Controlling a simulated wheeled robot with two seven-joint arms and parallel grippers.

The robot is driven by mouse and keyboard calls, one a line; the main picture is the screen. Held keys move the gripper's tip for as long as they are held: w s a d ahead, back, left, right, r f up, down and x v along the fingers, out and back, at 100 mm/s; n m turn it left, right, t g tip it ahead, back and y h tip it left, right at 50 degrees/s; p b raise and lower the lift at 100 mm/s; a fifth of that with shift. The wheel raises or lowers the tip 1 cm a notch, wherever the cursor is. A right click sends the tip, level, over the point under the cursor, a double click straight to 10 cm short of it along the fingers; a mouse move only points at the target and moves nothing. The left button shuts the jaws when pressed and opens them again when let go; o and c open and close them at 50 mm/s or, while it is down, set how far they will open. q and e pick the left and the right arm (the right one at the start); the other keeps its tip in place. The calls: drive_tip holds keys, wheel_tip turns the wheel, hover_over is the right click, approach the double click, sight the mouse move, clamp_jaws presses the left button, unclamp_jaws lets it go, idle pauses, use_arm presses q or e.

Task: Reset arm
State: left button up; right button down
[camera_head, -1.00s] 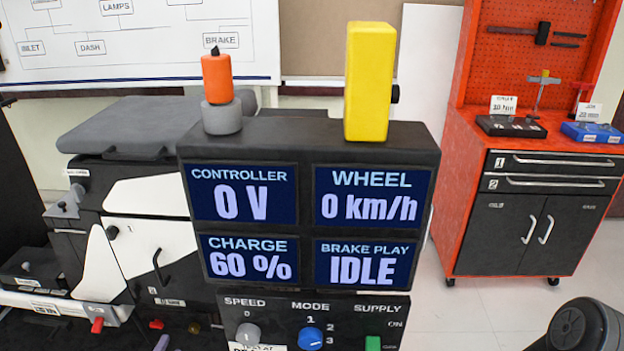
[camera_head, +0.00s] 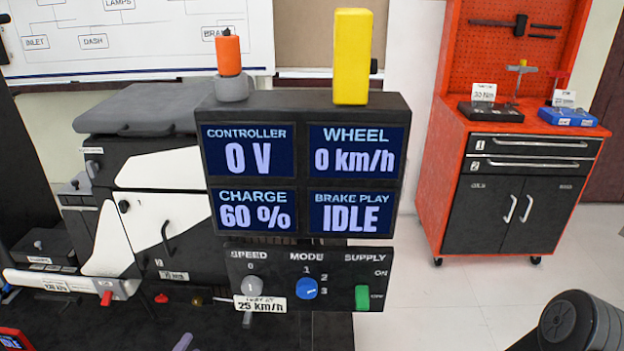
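No gripper fingers show in the head view. A dark rounded link of my own arm (camera_head: 572,322) is at the lower right corner; its gripper is out of frame. My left arm's gripper is not in view. The display box (camera_head: 305,240) stands in the middle and reads controller 0 V, wheel 0 km/h, charge 60 % and brake play IDLE. Below it is a control panel (camera_head: 330,270) with a grey speed knob (camera_head: 252,286), a blue mode knob (camera_head: 306,288) and a green supply switch (camera_head: 362,298).
An orange and black tool cabinet (camera_head: 520,190) stands at the right, with trays on top. A black and white chassis rig (camera_head: 150,215) fills the left. An orange lamp (camera_head: 228,56) and a yellow block (camera_head: 351,55) stand on the display box. The floor (camera_head: 455,310) at the right is clear.

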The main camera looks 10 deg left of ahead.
use_arm(q)
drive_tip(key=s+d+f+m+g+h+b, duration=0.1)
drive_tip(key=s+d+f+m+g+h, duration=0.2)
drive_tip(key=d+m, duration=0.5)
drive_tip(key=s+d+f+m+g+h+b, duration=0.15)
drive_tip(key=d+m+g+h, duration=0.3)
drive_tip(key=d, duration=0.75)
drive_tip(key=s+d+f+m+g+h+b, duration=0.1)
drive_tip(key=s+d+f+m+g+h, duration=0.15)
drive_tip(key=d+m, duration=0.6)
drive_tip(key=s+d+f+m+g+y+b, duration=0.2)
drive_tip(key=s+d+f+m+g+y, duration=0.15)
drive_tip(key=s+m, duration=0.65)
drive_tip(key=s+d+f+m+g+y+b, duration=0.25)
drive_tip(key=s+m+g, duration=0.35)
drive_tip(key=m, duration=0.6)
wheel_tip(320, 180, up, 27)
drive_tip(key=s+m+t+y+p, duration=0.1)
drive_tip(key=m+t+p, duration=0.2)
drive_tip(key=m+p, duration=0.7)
drive_tip(key=p, duration=1.5)
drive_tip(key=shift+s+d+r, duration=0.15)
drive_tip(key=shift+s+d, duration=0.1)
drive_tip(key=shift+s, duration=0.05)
